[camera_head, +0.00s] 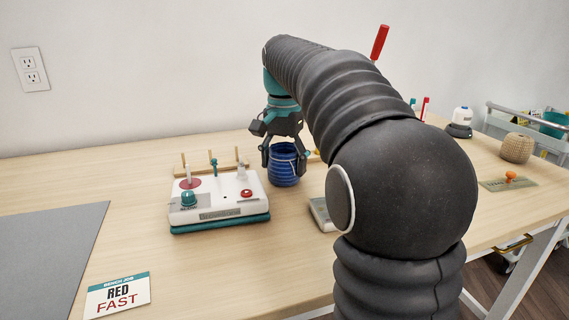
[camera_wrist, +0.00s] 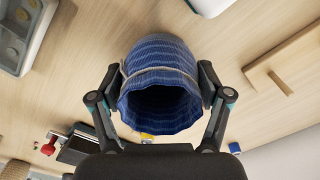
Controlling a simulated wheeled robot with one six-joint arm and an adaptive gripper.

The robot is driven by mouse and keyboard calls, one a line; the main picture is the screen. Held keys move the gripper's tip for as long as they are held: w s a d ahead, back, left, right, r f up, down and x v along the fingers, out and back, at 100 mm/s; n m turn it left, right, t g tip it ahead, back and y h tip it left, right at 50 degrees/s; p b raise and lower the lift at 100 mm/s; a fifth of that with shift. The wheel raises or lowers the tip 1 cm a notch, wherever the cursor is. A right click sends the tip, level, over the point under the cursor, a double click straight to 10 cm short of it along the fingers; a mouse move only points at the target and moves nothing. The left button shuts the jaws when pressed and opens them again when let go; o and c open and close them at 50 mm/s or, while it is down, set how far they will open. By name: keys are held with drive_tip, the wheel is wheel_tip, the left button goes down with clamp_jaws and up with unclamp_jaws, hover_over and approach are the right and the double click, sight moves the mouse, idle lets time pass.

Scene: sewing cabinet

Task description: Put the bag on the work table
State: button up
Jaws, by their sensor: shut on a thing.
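The bag (camera_head: 284,167) is a small blue ribbed pouch with a dark open mouth and a light cord around it. My gripper (camera_head: 283,160) is shut on it from both sides, over the back middle of the wooden work table (camera_head: 140,220). In the wrist view the bag (camera_wrist: 160,62) sits between the two fingers of my gripper (camera_wrist: 163,82), with its mouth facing the camera. The bag is upright and at or just above the table top; I cannot tell whether its base touches.
A white device (camera_head: 217,198) with knobs stands left of the bag, before a wooden peg rack (camera_head: 205,168). A grey mat (camera_head: 45,250) and a "RED FAST" card (camera_head: 117,295) lie further left. My arm hides the table's middle right.

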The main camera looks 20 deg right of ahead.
drive_tip(key=shift+f, duration=0.1)
drive_tip(key=o, duration=1.2)
wheel_tip(320, 180, up, 12)
drive_tip(key=p, duration=0.3)
